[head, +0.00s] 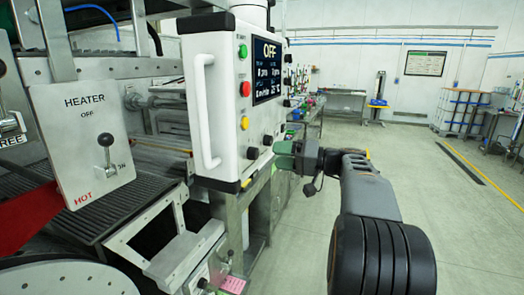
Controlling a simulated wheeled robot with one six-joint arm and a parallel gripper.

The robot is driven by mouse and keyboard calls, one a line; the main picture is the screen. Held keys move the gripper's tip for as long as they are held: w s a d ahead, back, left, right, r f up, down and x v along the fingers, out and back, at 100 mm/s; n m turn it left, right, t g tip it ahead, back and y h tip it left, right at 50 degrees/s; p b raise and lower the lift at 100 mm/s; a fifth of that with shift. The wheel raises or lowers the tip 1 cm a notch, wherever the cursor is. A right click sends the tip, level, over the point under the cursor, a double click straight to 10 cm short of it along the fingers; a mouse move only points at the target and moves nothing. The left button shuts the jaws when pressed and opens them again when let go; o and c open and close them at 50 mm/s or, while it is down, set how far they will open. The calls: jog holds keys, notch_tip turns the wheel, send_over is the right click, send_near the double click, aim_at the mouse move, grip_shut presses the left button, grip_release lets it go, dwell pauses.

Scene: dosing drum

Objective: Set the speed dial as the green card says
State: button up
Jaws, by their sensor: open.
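The white control box (215,100) stands in the middle of the head view, with a dark screen (267,71) reading OFF and small values below it. Two dark round knobs sit low on its front, a left knob (253,153) and a right knob (268,140). I cannot read which one is the speed dial. My gripper (281,155) is just right of the right knob, its greenish end close to the box. It is open; its fingertips are small, and I cannot tell whether they touch anything. I cannot make out a green card.
Green (243,51), red (246,89) and yellow (245,123) buttons line the box, beside a white handle (205,110). A heater plate (85,145) with a lever stands left. A pink card (233,284) hangs low. The floor (450,230) at right is clear.

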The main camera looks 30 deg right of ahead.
aim_at(258, 153)
jog(key=shift+p+x, duration=0.6)
jog(key=shift+x, duration=2.4)
jog(key=c, duration=0.9)
